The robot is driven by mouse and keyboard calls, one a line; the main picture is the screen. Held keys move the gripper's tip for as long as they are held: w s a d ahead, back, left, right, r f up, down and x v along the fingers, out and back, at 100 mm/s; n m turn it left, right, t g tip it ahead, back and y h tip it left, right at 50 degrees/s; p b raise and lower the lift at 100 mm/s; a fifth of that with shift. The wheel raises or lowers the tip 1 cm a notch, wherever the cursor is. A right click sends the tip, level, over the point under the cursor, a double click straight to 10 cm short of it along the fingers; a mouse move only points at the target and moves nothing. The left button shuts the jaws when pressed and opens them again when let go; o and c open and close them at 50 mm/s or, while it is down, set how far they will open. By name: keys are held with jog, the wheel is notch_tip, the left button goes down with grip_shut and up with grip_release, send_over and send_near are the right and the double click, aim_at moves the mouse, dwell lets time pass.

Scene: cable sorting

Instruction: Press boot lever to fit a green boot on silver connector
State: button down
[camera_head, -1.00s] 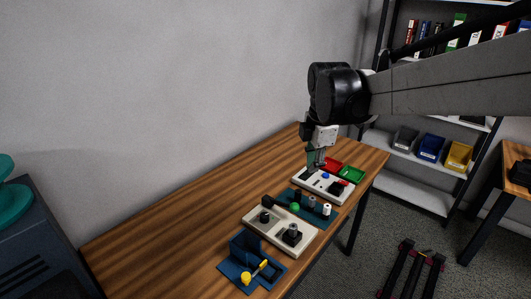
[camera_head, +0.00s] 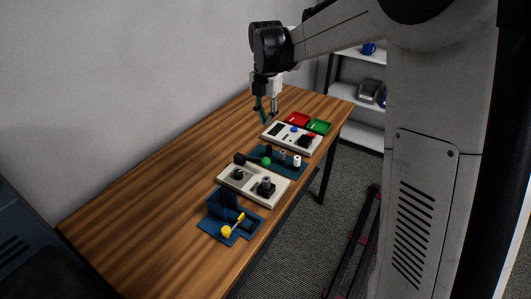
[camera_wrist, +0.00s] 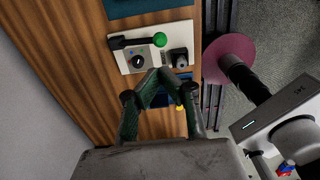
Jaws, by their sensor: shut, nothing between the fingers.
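A white panel (camera_head: 228,184) carries a black lever (camera_wrist: 128,43) with a green ball (camera_wrist: 160,40); the ball also shows in the head view (camera_head: 266,161). A black round knob (camera_wrist: 138,61) and a black block with a grey, silver-looking top (camera_head: 266,182) stand on the panel. I cannot tell a green boot apart. My gripper (camera_wrist: 158,74) has its green fingers together and empty. In the wrist view its tips overlap the panel's lower edge, apart from the lever. It also shows in the head view (camera_head: 268,119), raised over the table.
A blue fixture (camera_head: 212,226) with a yellow knob (camera_head: 226,231) stands nearer. A teal plate (camera_head: 288,170) with small cylinders, another white panel (camera_head: 312,150), and red (camera_head: 297,119) and green (camera_head: 319,126) trays lie farther along. The table's left part (camera_head: 130,210) is clear.

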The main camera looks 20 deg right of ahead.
aim_at(266, 158)
notch_tip(266, 158, down, 14)
jog(key=shift+p, duration=0.75)
